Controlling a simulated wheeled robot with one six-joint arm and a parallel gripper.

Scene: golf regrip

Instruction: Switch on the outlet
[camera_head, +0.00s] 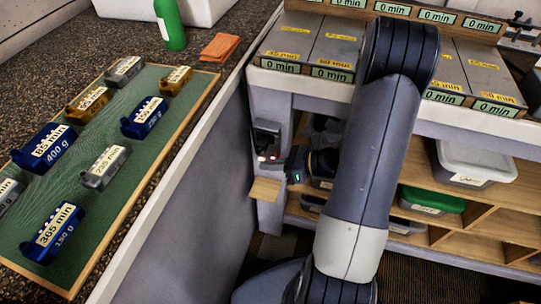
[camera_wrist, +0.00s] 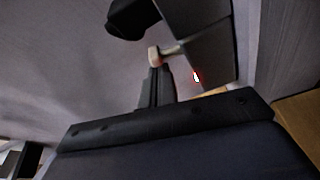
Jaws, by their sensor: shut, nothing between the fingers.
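The outlet is a dark box (camera_head: 267,138) on the side panel of the grey bench, with small red lights low on it in the head view. In the wrist view the outlet (camera_wrist: 210,48) is at the upper right, with one red light lit on its face. My gripper (camera_wrist: 156,72) is shut and empty, its narrow dark fingertips just left of the outlet's face. A small pale piece shows at the fingertips; I cannot tell whether they touch it. In the head view the fingertips are hard to make out beside the outlet.
A small wooden block (camera_head: 265,189) sticks out below the outlet. A green mat (camera_head: 75,150) with labelled blue, grey and tan blocks lies on the left counter. A green bottle (camera_head: 170,25) and an orange cloth (camera_head: 220,46) are behind it. Wooden shelves (camera_head: 480,210) hold bins at right.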

